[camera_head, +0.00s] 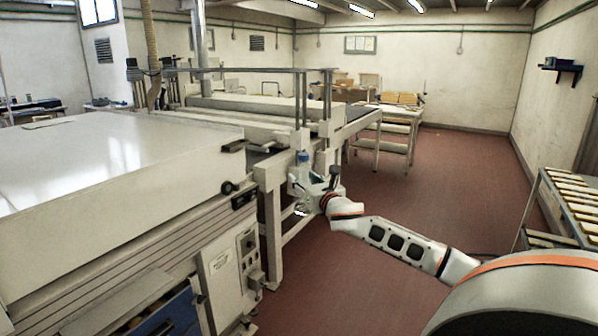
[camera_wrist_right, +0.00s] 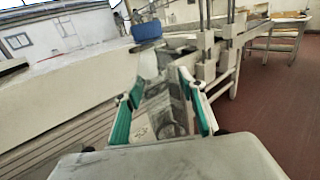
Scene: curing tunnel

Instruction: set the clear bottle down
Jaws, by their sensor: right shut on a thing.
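The clear bottle (camera_head: 302,170) with a blue cap is upright or nearly so in the head view, beside the end of the conveyor frame. My right gripper (camera_head: 305,187) is around its body, reaching in from the right. In the right wrist view the transparent bottle (camera_wrist_right: 163,105) lies between the green-padded fingers of my right gripper (camera_wrist_right: 160,84), which is shut on it. Its blue cap (camera_wrist_right: 147,31) shows beyond the fingertips. The bottle's base is hard to make out. My left gripper is not in view.
The large white curing tunnel (camera_head: 110,160) fills the left, with a control box (camera_head: 232,270) low at its near side. The conveyor frame (camera_head: 345,130) with upright posts runs back beyond the bottle. A roller rack (camera_head: 570,205) stands at the right. Red floor between is clear.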

